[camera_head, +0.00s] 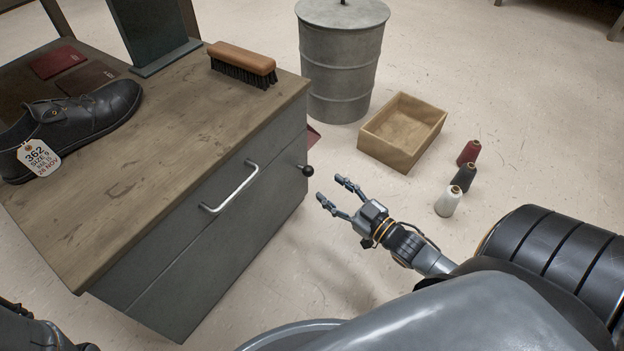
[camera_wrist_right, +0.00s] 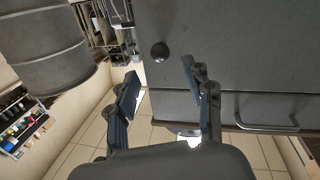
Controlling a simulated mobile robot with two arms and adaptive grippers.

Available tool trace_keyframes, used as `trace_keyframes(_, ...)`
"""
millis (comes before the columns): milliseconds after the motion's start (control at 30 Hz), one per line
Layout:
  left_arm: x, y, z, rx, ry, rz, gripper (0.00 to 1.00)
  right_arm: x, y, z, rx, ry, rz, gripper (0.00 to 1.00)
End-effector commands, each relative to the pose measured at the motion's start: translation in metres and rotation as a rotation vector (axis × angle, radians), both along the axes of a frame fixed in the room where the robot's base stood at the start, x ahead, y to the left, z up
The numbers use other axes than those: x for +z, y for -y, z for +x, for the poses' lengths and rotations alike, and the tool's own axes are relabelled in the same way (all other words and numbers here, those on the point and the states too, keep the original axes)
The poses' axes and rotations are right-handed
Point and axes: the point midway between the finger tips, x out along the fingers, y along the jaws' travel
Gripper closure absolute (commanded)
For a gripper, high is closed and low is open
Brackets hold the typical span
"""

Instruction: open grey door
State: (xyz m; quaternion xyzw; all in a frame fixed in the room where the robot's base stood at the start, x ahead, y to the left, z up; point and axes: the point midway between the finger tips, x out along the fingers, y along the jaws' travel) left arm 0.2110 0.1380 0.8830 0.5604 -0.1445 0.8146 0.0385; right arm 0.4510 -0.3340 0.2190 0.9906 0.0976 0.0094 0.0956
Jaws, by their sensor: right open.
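The grey door (camera_head: 190,290) is the lower front panel of the grey cabinet, below the drawer, and looks shut. Its round black knob (camera_head: 307,171) sticks out near the right edge. My right gripper (camera_head: 331,189) is open and empty, in front of the knob and apart from it, fingers pointing towards the cabinet. In the right wrist view the door (camera_wrist_right: 230,40) fills the upper right, and the knob (camera_wrist_right: 160,51) shows between and just beyond the open fingertips (camera_wrist_right: 159,72). Part of my left arm shows at the bottom left of the head view; its gripper is not visible.
The drawer (camera_head: 170,240) has a silver bar handle (camera_head: 232,188). A shoe (camera_head: 75,118) and a brush (camera_head: 242,62) lie on the wooden top. A metal drum (camera_head: 341,60), a wooden box (camera_head: 403,131) and thread spools (camera_head: 462,178) stand on the floor at the right.

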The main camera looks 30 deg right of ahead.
Motion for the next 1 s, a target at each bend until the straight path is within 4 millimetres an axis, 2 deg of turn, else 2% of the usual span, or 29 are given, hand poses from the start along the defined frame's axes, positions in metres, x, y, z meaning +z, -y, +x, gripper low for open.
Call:
trace_keyframes(33, -0.014, 0.000, 0.002, -0.001, -0.005, 0.000, 0.60, -0.005, -0.002, 0.013, 0.002, 0.007, -0.001, 0.49)
trace_keyframes(200, -0.033, 0.000, 0.002, 0.000, -0.006, 0.000, 0.60, -0.004, -0.009, 0.045, 0.001, 0.005, -0.002, 0.49)
trace_keyframes(333, -0.042, 0.000, 0.002, 0.000, -0.006, 0.000, 0.60, -0.003, -0.012, 0.063, 0.001, 0.004, 0.000, 0.49)
trace_keyframes(500, -0.048, 0.000, 0.002, 0.000, -0.006, 0.000, 0.60, -0.001, -0.015, 0.075, 0.000, 0.002, -0.001, 0.49)
trace_keyframes(800, -0.047, 0.000, 0.002, 0.000, -0.005, 0.001, 0.60, 0.000, -0.015, 0.077, 0.000, 0.000, -0.001, 0.49)
trace_keyframes(867, -0.047, 0.000, 0.002, 0.000, -0.005, 0.001, 0.60, 0.000, -0.015, 0.077, 0.000, 0.000, -0.001, 0.59)
trace_keyframes(1000, -0.047, 0.000, 0.002, 0.000, -0.005, 0.001, 0.60, 0.000, -0.015, 0.077, 0.000, 0.000, -0.001, 0.87)
